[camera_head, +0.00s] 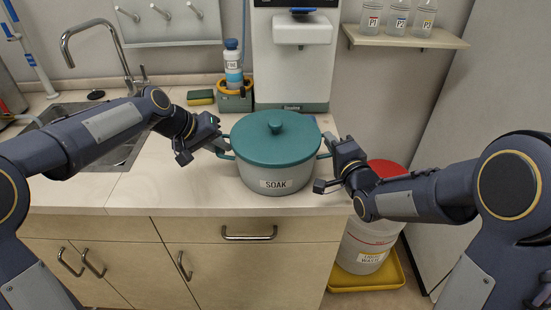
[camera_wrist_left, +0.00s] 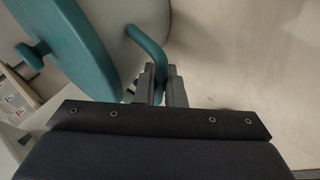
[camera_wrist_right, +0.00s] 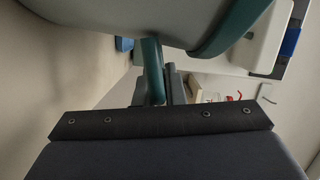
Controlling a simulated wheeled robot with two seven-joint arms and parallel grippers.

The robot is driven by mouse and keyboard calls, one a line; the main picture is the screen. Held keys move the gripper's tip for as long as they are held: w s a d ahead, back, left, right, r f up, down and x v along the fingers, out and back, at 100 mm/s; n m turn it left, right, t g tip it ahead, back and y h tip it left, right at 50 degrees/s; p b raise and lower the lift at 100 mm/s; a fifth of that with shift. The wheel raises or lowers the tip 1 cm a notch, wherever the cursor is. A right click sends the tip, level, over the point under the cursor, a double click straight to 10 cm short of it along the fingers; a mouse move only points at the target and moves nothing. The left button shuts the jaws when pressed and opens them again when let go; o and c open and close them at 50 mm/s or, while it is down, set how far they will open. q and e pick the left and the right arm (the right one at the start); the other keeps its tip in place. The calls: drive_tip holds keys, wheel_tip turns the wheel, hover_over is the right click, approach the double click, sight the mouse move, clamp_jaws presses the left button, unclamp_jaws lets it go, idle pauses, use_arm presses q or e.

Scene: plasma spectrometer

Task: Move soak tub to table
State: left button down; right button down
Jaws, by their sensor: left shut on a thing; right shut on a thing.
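The soak tub (camera_head: 276,187) is a grey pot with a teal lid and knob and a "SOAK" label. It is upright at the counter's front edge; I cannot tell if it touches the counter. My left gripper (camera_head: 221,147) is shut on the teal handle at its left side; the handle (camera_wrist_left: 158,62) shows between the fingers in the left wrist view. My right gripper (camera_head: 326,150) is shut on the right handle, and that handle (camera_wrist_right: 152,65) shows between the fingers in the right wrist view. No separate table is identifiable besides the counter (camera_head: 160,190).
A sink (camera_head: 125,152) with a tap is at the left. A bottle in a caddy (camera_head: 235,95) and a sponge (camera_head: 200,96) stand behind the tub, beside a white instrument (camera_head: 292,75). A red-lidded waste bin (camera_head: 368,240) stands in a yellow tray at right. Bottles sit on a shelf (camera_head: 405,40).

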use_arm(q)
drive_tip(key=shift+w+r, duration=0.1)
drive_tip(key=shift+r, duration=0.1)
use_arm(e)
drive_tip(key=shift+w+r, duration=0.1)
drive_tip(key=shift+r, duration=0.05)
idle(0.6)
